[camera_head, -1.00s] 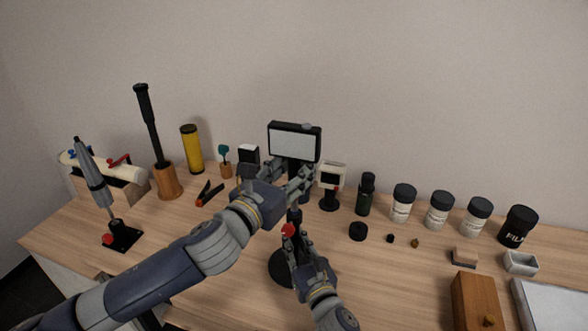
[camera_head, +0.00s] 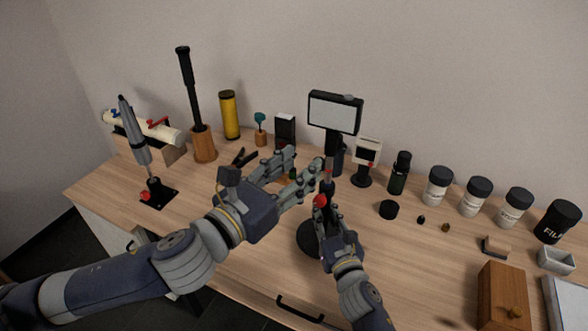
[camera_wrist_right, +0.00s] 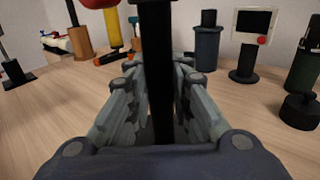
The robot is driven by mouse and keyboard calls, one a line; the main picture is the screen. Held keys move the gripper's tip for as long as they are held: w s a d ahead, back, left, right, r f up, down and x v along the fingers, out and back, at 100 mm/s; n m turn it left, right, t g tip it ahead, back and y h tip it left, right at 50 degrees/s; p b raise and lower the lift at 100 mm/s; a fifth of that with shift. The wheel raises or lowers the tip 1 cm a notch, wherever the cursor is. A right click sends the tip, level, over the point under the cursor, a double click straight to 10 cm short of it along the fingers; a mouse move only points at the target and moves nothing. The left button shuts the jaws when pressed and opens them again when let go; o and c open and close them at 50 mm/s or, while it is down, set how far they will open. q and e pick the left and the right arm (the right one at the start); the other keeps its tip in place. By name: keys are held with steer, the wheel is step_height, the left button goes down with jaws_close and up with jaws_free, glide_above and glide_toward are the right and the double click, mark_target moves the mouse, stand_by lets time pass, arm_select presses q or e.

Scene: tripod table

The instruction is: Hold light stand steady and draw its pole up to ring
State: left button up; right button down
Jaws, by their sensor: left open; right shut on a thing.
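The light stand has a black lamp head with a pale panel (camera_head: 335,112), a dark upright pole, a red knob (camera_head: 320,200) and a round black base (camera_head: 309,238) on the table. My right gripper (camera_head: 322,212) is shut on the lower part of the stand, just above the base. In the right wrist view the black pole (camera_wrist_right: 158,60) rises between its fingers. My left gripper (camera_head: 305,163) is open and empty, left of the pole and below the lamp head. Its fingers hide part of the pole's surroundings.
A small screen on a stand (camera_head: 367,152), a dark bottle (camera_head: 399,173) and a black cap (camera_head: 389,209) stand to the right. A yellow cylinder (camera_head: 230,115) and a soldering-iron-like tool on a stand (camera_head: 134,130) are left. Several jars line the right back.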

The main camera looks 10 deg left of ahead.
steer(key=shift+f, duration=0.1)
stand_by(0.3)
steer(key=c, duration=1.4)
jaws_free()
steer(key=shift+o, duration=0.2)
steer(key=shift+s, duration=0.1)
